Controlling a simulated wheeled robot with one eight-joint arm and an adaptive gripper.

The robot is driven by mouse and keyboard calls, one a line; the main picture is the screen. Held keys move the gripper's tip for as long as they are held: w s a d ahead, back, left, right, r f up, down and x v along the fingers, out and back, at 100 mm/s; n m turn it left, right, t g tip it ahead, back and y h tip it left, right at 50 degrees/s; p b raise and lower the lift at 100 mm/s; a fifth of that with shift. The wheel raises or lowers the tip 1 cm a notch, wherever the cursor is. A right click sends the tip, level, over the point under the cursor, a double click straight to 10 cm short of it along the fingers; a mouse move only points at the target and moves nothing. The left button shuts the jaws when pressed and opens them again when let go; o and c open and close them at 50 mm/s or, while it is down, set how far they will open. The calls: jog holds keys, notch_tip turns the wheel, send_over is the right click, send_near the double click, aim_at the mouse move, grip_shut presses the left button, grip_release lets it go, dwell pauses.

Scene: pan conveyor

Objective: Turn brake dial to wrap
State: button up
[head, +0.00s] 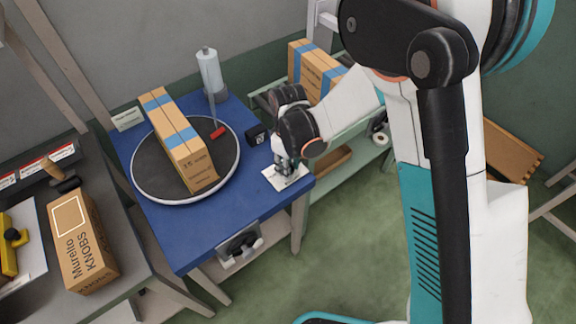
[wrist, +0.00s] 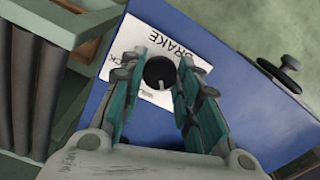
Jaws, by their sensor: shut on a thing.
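The brake dial (wrist: 156,72) is a round black knob with a pale pointer mark. It sits on a white plate (wrist: 147,25) marked BRAKE, with a partly covered word ending in "CK" at the left. No "wrap" label can be read. In the head view the plate (head: 297,181) lies at the right corner of the blue table. My gripper (head: 284,168) points down over it and hides the dial there. In the wrist view my gripper's teal-padded fingers (wrist: 160,68) stand on both sides of the dial, shut on it.
The blue table (head: 190,245) carries a round turntable (head: 145,178) with a blue-taped carton (head: 180,140). A black-and-silver knob (head: 240,245) is on the front edge.

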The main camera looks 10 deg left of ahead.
jog(key=m+b, duration=0.1)
jog(key=m, duration=0.3)
jog(key=shift+m, duration=1.9)
jog(key=o, duration=1.1)
jog(key=shift+r, duration=0.1)
notch_tip(320, 180, up, 12)
jog(key=shift+f, duration=0.1)
